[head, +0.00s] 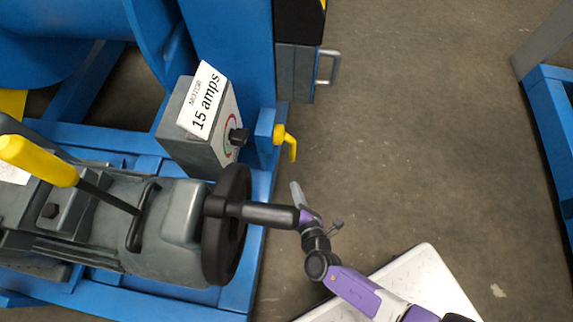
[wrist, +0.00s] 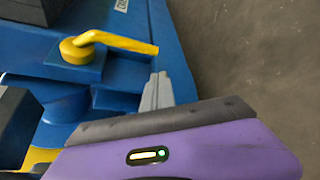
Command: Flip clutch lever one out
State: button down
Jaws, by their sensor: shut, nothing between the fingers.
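A small yellow lever (head: 287,141) sits on a blue bracket beside the motor box in the head view. No label shows whether it is clutch lever one. Its arm is bent and points down toward the bottom of that view. In the wrist view the same lever (wrist: 105,42) has a round hub at left and its arm reaches right. My gripper (head: 296,187) is shut and empty, just below the lever in the head view. In the wrist view its grey fingertips (wrist: 157,78) are below the arm's free end, with a small visible gap.
A grey box labelled "MOTOR 15 amps" (head: 205,112) with a black knob stands left of the lever. A black handwheel (head: 228,225) is close to my arm. A long lever with a yellow grip (head: 38,160) stands farther left. Open floor (head: 420,130) lies to the right.

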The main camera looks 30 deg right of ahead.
jog(key=b+x, duration=0.3)
jog(key=x, duration=0.7)
jog(key=shift+b, duration=0.4)
jog(key=shift+r, duration=0.1)
